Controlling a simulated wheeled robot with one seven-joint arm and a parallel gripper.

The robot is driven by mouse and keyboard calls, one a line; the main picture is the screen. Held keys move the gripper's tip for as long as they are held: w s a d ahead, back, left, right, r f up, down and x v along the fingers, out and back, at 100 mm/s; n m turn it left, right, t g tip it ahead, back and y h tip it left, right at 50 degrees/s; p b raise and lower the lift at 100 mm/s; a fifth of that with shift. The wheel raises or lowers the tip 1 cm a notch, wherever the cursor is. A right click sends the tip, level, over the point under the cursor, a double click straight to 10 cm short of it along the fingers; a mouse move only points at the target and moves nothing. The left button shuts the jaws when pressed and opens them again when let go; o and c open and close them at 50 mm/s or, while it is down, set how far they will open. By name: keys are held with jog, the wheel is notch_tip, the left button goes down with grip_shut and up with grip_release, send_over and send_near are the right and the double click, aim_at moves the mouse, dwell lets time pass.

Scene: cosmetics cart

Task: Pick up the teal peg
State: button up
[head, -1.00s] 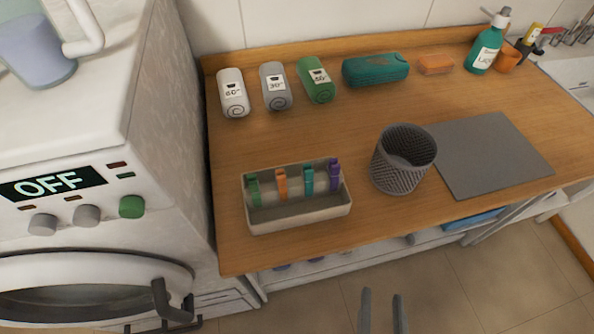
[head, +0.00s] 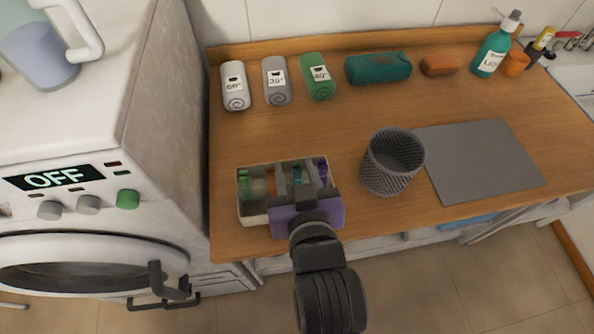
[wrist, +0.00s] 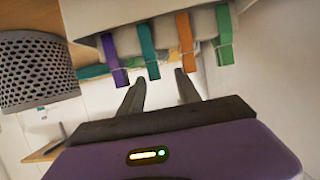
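The teal peg (head: 298,173) stands in the beige box, between the orange peg (head: 271,182) and the purple peg (head: 323,170). In the wrist view the teal peg (wrist: 148,52) hangs just beyond my fingertips, nearer the left finger's line. My gripper (head: 296,172) is over the box in the head view and partly hides the pegs. In the wrist view my gripper (wrist: 158,78) is open, with nothing between its fingers. The green peg (head: 244,184) is at the box's left end.
The beige box (head: 253,219) sits near the counter's front edge, left of a grey mesh basket (head: 377,178). A grey mat (head: 480,165) lies farther right. Rolled towels (head: 277,84) line the back. A washing machine (head: 90,225) stands at the left.

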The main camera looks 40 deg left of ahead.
aim_at(296, 164)
jog(key=shift+d+f+p+x, duration=0.15)
jog(key=shift+p+x, duration=0.1)
jog(key=shift+x, duration=0.95)
jog(key=shift+d+f+p+x, duration=0.1)
jog(key=shift+p+x, duration=0.1)
jog(key=shift+x, duration=0.95)
jog(key=shift+w, duration=0.2)
jog(key=shift+c, duration=0.2)
grip_shut()
